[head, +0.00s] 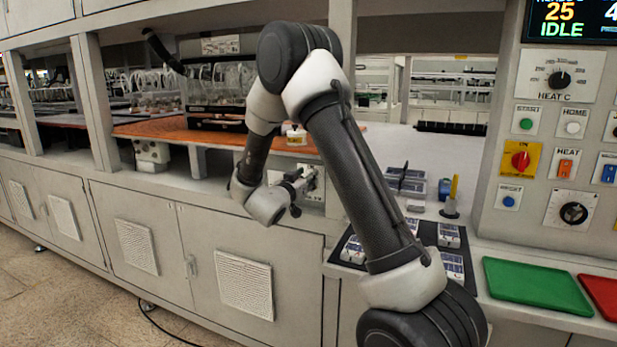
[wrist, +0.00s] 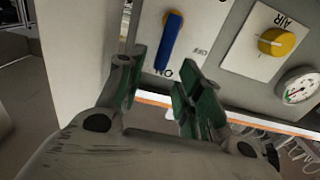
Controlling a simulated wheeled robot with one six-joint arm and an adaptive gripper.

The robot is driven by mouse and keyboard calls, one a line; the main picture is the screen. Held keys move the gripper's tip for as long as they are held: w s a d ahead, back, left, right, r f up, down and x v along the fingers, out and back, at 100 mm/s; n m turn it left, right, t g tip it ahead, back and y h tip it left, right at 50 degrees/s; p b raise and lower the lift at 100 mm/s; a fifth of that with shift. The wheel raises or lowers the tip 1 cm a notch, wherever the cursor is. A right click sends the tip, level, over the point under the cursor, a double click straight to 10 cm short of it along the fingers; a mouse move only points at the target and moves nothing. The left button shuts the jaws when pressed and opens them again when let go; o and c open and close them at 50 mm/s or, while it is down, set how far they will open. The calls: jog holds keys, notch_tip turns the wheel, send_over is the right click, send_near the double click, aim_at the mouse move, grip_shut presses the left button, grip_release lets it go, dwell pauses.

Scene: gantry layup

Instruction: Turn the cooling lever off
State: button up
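A blue lever (wrist: 169,42) sits on a pale panel (wrist: 205,25) in the wrist view, which shows the panel roughly upside down. The lever's free end points to the ON mark; the OFF mark is off to its side. No word naming the lever as cooling is readable. My gripper (wrist: 160,87) is open and empty, with green pads on either side below the lever's tip in the picture. I cannot tell whether a pad touches the lever. In the head view my gripper (head: 296,190) is at a small panel under the orange bench, and the lever is hidden.
A yellow AIR knob (wrist: 277,41) and a gauge (wrist: 298,87) sit right of the lever in the wrist view. The orange bench top (head: 180,131) overhangs the panel. Right of my arm are a green tray (head: 535,285) and a control panel (head: 556,150).

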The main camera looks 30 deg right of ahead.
jog(key=shift+x, duration=1.35)
grip_shut()
